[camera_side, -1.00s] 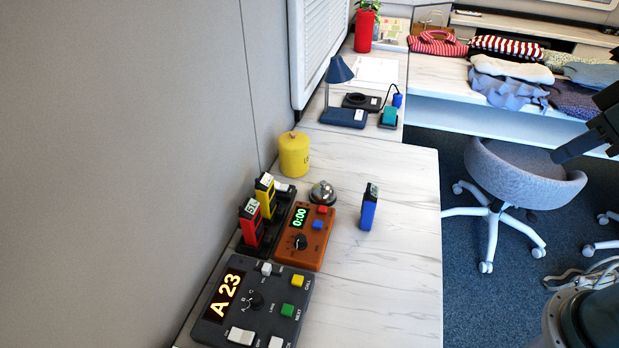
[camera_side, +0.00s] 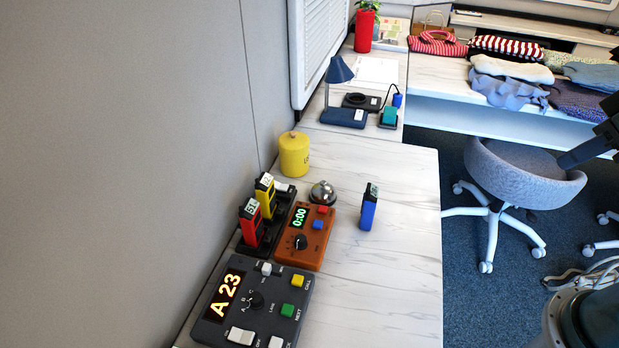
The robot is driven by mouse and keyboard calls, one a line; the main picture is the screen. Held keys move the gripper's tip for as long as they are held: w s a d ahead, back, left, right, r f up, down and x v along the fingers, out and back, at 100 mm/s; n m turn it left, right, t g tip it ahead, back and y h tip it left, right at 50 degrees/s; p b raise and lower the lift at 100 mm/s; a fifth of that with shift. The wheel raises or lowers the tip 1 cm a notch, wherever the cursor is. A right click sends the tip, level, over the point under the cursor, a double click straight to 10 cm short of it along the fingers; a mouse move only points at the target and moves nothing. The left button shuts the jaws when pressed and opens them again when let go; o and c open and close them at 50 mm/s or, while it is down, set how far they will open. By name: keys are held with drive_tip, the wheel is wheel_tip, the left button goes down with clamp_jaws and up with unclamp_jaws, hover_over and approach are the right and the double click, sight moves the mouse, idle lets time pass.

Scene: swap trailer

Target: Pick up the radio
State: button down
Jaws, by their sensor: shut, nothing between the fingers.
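A blue radio (camera_side: 368,213) with a dark top and a small pale label stands upright, alone, on the white marbled counter (camera_side: 400,270), near its right edge. A red radio (camera_side: 250,229) and a yellow radio (camera_side: 265,195) stand in a black charging rack (camera_side: 284,212) by the wall. My gripper (camera_side: 566,160) is the dark shape at the right edge, in front of the grey chair, well to the right of the radios. It is shut and empty. Part of my arm is cut off by the frame.
An orange timer box (camera_side: 306,250), a silver bell (camera_side: 322,192), a yellow canister (camera_side: 294,155) and a dark control panel (camera_side: 276,318) are left of the blue radio. The counter around that radio is clear. A grey chair (camera_side: 515,182) stands right of the counter.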

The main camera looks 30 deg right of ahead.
drive_tip(key=c, duration=0.6)
unclamp_jaws()
drive_tip(key=shift+w, duration=0.1)
drive_tip(key=w+a+r+n+g+y, duration=0.15)
drive_tip(key=w+a, duration=0.35)
drive_tip(key=w, duration=0.6)
drive_tip(key=w+a+n+t, duration=0.1)
drive_tip(key=w+a+n, duration=0.25)
drive_tip(key=w, duration=0.75)
drive_tip(key=w+a+f+n+g+y, duration=0.1)
drive_tip(key=w+a+f+n, duration=0.3)
drive_tip(key=w+a+f, duration=1.2)
drive_tip(key=shift+w+a+f+g+y, duration=0.25)
drive_tip(key=shift+a+f+g+y, duration=0.15)
drive_tip(key=shift+f, duration=0.35)
